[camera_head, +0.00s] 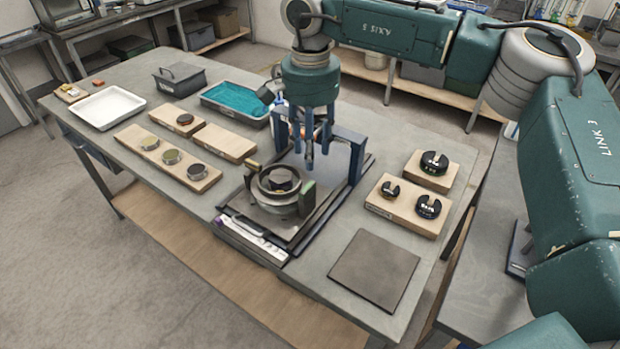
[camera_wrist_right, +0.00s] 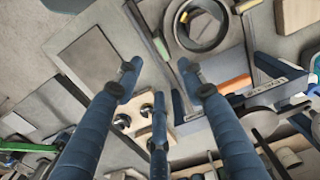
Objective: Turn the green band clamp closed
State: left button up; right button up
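A round dark clamp fixture (camera_head: 281,190) sits on a black base plate on the table. It has a ring around a dark centre piece, a dark green upright piece (camera_head: 307,199) on its right side, and a brass-coloured knob (camera_head: 254,166) on its far left. The ring also shows at the top of the right wrist view (camera_wrist_right: 198,42). I cannot tell how far the band is closed. My right gripper (camera_head: 312,154) points down above the back of the base plate, behind and right of the ring. Its blue fingers (camera_wrist_right: 160,85) are spread with nothing between them.
A blue upright frame (camera_head: 357,155) stands close beside the right gripper. Wooden blocks with black slotted pieces (camera_head: 408,206) lie to the right. A dark flat mat (camera_head: 376,269) lies in front right. A white tray (camera_head: 108,107) and teal tray (camera_head: 237,101) are further left.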

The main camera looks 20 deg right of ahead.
aim_at(310, 187)
notch_tip(310, 187, down, 9)
jog(key=shift+r+p, duration=0.1)
jog(key=shift+p, duration=1.05)
jog(key=shift+f, duration=0.7)
jog(key=shift+a, duration=0.1)
grip_shut()
